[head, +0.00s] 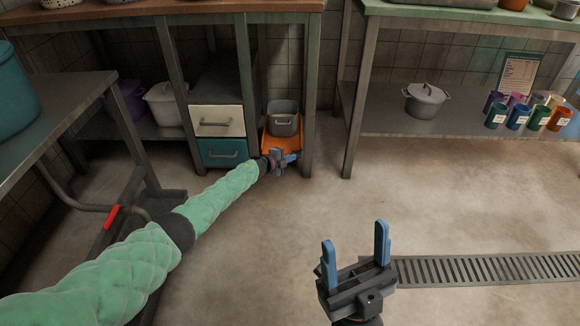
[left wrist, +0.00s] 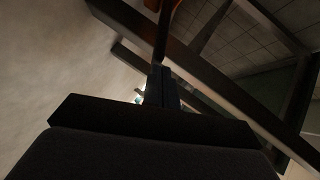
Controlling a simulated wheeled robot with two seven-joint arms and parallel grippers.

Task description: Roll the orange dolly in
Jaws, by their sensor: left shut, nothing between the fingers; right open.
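The orange dolly (head: 267,142) stands in the narrow bay under the wooden-topped table, between the drawer unit and a table leg. A grey pot (head: 284,121) sits on it. My left gripper (head: 291,157) is shut and empty, right at the dolly's front edge; I cannot tell whether it touches. In the left wrist view, the shut fingers (left wrist: 163,88) are dark, with a small piece of orange at the top edge. My right gripper (head: 354,248) is open and empty above the floor, well in front of the bay.
The drawer unit (head: 217,121) stands left of the bay. A steel table leg (head: 309,125) bounds it on the right. A cart with a red handle (head: 112,216) is at left. A lidded pot (head: 425,101) and several cups stand on the right shelf. The middle floor is clear around a drain grate (head: 485,269).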

